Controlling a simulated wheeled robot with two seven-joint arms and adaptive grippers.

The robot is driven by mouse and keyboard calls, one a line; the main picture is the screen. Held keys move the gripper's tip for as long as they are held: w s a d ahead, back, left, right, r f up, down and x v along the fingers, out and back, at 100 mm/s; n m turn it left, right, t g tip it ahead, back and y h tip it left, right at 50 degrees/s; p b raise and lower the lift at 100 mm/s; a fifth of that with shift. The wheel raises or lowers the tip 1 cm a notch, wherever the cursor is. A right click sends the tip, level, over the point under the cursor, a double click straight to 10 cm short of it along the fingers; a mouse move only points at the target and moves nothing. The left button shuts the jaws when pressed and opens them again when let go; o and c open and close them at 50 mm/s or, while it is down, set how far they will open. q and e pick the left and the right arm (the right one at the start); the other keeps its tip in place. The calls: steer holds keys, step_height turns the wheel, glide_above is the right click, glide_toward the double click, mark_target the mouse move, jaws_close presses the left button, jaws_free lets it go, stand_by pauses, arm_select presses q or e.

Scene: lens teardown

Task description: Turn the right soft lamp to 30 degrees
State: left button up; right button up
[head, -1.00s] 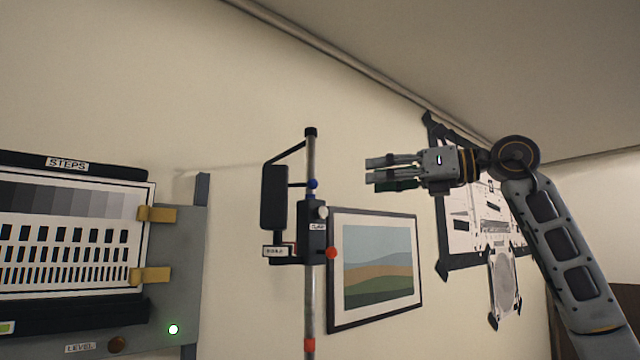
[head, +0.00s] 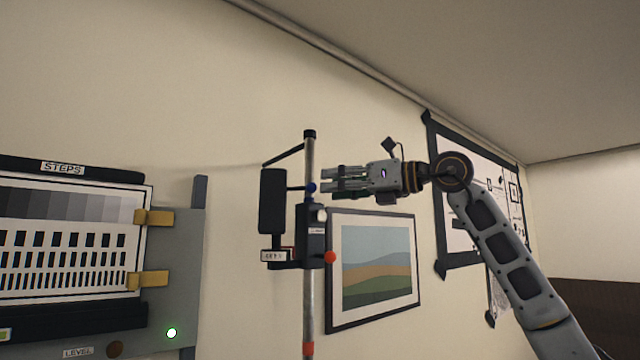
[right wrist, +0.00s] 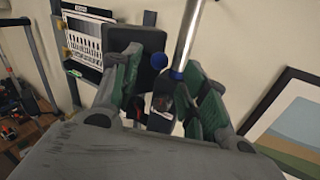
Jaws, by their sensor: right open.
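The soft lamp is a dark flat panel (head: 272,201) on a bracket on an upright metal pole (head: 310,160), with a black clamp (head: 313,236), a blue knob (head: 311,188), a pale knob and a red-orange knob (head: 330,257). A small label sits below the panel; its text is too small to read. My right gripper (head: 326,186) is open, fingers pointing left, close to the pole by the blue knob. In the right wrist view the green-padded fingers (right wrist: 165,100) stand apart, with the pole and blue knob (right wrist: 159,62) showing beyond and between them. Contact cannot be told. My left gripper is not in view.
A test chart board (head: 180,240) labelled STEPS with yellow clips stands at the left. A framed landscape picture (head: 376,312) hangs behind the pole on the right. A black-cornered chart (head: 455,245) is on the wall behind my right arm.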

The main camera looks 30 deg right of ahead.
steer(key=shift+p+x, duration=0.45)
steer(key=shift+x, duration=1.75)
jaws_close()
